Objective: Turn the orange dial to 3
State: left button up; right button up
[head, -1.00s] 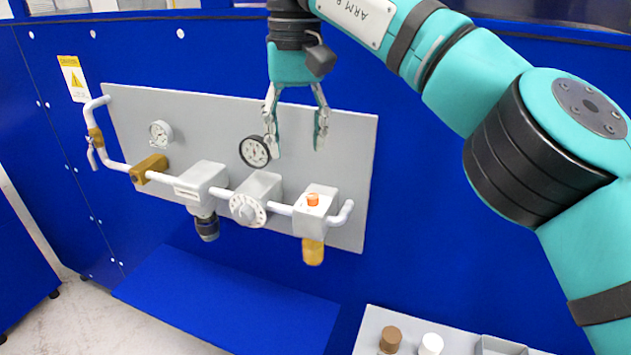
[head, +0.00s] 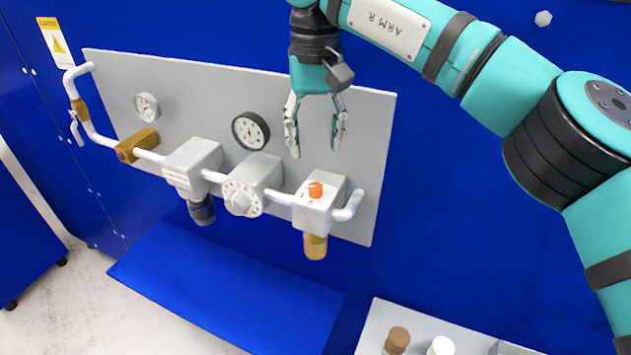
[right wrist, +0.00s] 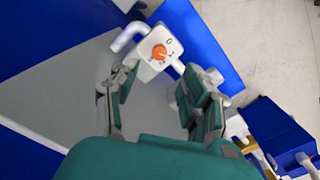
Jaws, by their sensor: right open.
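The orange dial (head: 315,189) sits on top of a grey box (head: 325,212) at the right end of the white pipe. In the right wrist view the orange dial (right wrist: 159,52) lies on the pale box face, beyond and between the fingertips, with small dark marks around it too small to read. My right gripper (head: 315,145) is open and empty, pointing down above the dial and apart from it. Its open fingers (right wrist: 160,85) also show in the right wrist view. My left gripper is in neither view.
The grey panel (head: 365,150) carries a white pipe, two gauges (head: 251,131), a white round dial (head: 242,198) and a brass valve (head: 138,146). A blue shelf (head: 225,285) lies below. A grey tray (head: 377,318) with brown and white pieces stands at the lower right.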

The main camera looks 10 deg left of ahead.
aim_at(316, 186)
notch_tip(316, 186, down, 9)
jog(key=shift+w+r+p, duration=0.1)
jog(key=shift+r+p, duration=0.1)
jog(key=shift+p, duration=0.6)
jog(key=shift+f, duration=0.35)
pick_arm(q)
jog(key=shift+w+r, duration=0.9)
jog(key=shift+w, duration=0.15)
pick_arm(e)
grip_shut()
